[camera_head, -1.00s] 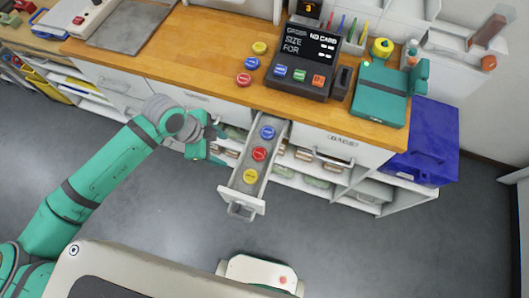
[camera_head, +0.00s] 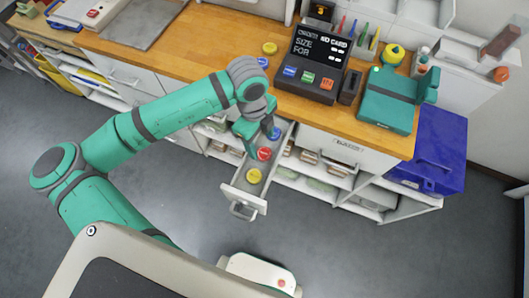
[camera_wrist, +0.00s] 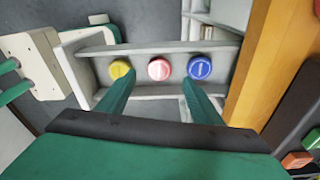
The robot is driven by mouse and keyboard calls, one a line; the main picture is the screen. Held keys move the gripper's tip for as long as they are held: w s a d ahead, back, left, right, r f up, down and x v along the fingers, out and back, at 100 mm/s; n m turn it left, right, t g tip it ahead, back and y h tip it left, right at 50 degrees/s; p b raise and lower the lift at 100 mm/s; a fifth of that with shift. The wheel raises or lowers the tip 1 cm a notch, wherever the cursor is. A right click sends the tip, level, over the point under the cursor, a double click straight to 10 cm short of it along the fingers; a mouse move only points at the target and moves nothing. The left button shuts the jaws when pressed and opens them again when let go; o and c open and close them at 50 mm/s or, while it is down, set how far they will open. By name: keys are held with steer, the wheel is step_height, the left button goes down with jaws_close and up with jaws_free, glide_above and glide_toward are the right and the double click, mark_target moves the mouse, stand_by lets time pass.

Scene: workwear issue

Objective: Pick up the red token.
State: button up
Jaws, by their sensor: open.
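The red token (camera_head: 264,154) lies in the open narrow drawer (camera_head: 236,194), between a blue token (camera_head: 275,133) and a yellow token (camera_head: 254,175). In the wrist view the red token (camera_wrist: 160,69) looks pinkish and sits in the middle of the row. My gripper (camera_head: 261,138) is open and empty above the drawer. In the wrist view my gripper (camera_wrist: 157,82) has one finger beside the yellow token (camera_wrist: 120,68) and the other beside the blue token (camera_wrist: 200,67), with the red token between them. I cannot tell the height left above it.
The wooden counter (camera_head: 210,50) is behind the drawer. It bears a dark button console (camera_head: 312,62), a teal box (camera_head: 388,95), a yellow token (camera_head: 270,48) and a blue token (camera_head: 262,62). A blue crate (camera_head: 435,150) stands at right.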

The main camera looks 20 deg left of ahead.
mark_target(264, 152)
steer(key=shift+s+d+f, duration=0.1)
steer(key=shift+d+f, duration=0.1)
steer(key=shift+f, duration=1.15)
steer(key=shift+s+d+f, duration=0.1)
steer(key=shift+d+f, duration=0.1)
steer(key=shift+f, duration=1.15)
steer(key=shift+w, duration=0.1)
steer(key=c, duration=1.1)
steer(key=shift+c, duration=0.2)
steer(key=shift+r, duration=0.15)
